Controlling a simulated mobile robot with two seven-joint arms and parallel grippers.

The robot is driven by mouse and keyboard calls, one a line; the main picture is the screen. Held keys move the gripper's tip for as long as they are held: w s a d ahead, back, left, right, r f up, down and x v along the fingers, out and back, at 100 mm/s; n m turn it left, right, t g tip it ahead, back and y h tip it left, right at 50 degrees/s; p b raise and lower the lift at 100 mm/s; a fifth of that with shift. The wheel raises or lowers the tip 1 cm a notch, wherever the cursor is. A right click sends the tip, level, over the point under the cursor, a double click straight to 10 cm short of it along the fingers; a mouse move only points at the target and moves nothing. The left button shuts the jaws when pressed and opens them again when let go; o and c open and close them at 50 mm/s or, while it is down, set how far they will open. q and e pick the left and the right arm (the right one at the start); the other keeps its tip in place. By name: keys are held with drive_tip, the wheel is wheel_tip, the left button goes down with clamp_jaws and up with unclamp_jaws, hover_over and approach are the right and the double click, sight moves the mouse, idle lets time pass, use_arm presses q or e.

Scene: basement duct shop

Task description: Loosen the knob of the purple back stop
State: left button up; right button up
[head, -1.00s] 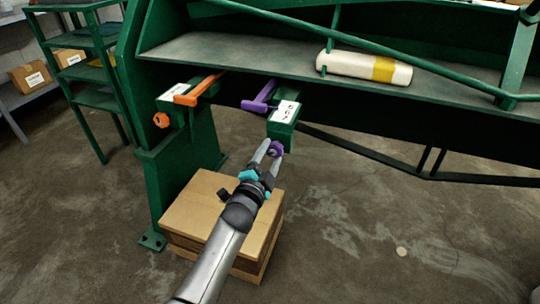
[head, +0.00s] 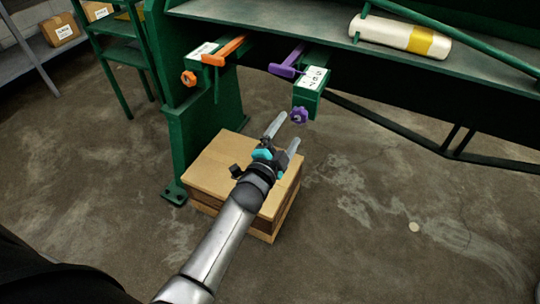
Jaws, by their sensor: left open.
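The purple back stop (head: 287,61) sticks out from a green block with a white label (head: 315,78) under the machine's bed. Its round purple knob (head: 299,116) hangs at the bottom of that block. My left gripper (head: 285,130) is open, with its two grey fingers pointing up toward the knob. The fingertips are close to the knob, just below and to its left; I cannot tell whether they touch it. The knob shows whole and is not gripped. My right gripper is not in view.
An orange back stop (head: 222,51) with an orange knob (head: 188,78) sits to the left. A cardboard box (head: 215,163) stands on the floor beneath my left gripper. A white roll with a yellow band (head: 400,36) lies on the green bed. The floor at right is mostly clear.

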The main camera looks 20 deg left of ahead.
use_arm(q)
drive_tip(key=s+p, duration=0.2)
drive_tip(key=s, duration=0.8)
drive_tip(key=shift+s+a, duration=0.15)
drive_tip(key=shift+a, duration=0.05)
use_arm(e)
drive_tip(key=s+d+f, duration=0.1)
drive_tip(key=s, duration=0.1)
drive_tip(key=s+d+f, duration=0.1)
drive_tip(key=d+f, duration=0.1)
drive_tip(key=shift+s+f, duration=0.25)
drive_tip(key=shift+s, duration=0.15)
